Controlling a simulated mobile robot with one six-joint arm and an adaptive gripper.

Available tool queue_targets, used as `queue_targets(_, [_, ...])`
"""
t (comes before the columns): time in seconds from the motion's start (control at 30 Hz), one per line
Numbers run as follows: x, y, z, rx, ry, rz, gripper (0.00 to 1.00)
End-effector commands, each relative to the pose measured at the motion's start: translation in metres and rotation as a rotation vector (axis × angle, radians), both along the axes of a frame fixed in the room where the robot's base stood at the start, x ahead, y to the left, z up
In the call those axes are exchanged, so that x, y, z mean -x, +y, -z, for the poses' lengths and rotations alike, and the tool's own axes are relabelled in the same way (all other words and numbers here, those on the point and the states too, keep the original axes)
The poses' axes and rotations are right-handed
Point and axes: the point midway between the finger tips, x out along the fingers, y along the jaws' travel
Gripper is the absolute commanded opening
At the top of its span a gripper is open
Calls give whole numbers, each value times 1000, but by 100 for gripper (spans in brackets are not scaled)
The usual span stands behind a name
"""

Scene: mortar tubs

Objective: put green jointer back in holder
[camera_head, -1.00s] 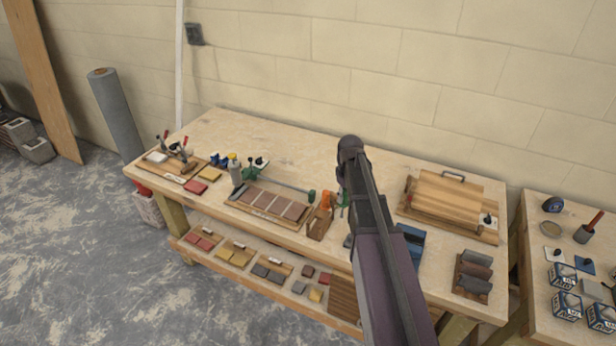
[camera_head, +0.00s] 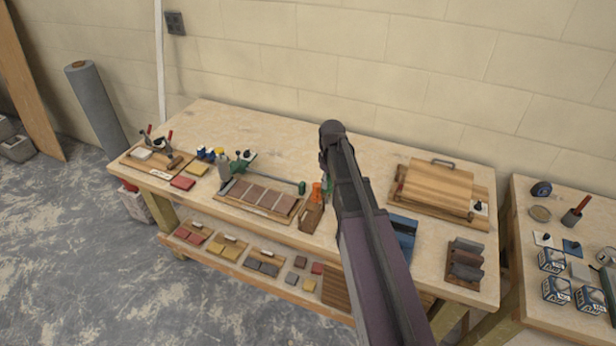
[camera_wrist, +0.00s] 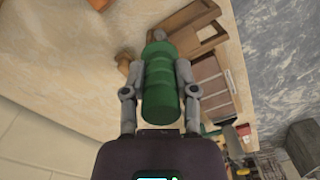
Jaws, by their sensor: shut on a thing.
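My gripper (camera_wrist: 160,85) is shut on the green jointer (camera_wrist: 160,92), whose thick ribbed green handle fills the space between the two grey fingers in the wrist view. In the head view my arm hides most of the gripper, and a bit of green shows just left of the arm. The wooden holder (camera_head: 312,217) stands on the bench left of my arm, with an orange handle (camera_head: 317,192) at it. In the wrist view a wooden piece that looks like the holder (camera_wrist: 202,40) lies just beyond the green handle.
A board with a row of reddish tiles (camera_head: 262,197) lies left of the holder. A blue item (camera_head: 403,232) is partly behind my arm. A wooden board stack (camera_head: 436,186) stands to the right. The back of the bench (camera_head: 270,130) is clear.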

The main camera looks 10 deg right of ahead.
Motion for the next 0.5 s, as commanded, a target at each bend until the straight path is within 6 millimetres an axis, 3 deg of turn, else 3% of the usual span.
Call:
queue_targets(0.03, [3, 9, -10, 1, 1, -29, 0])
queue_targets(0.3, [14, 56, -39, 5, 11, -193, 0])
queue_targets(0.5, [18, 72, -46, 7, 14, -254, 0])
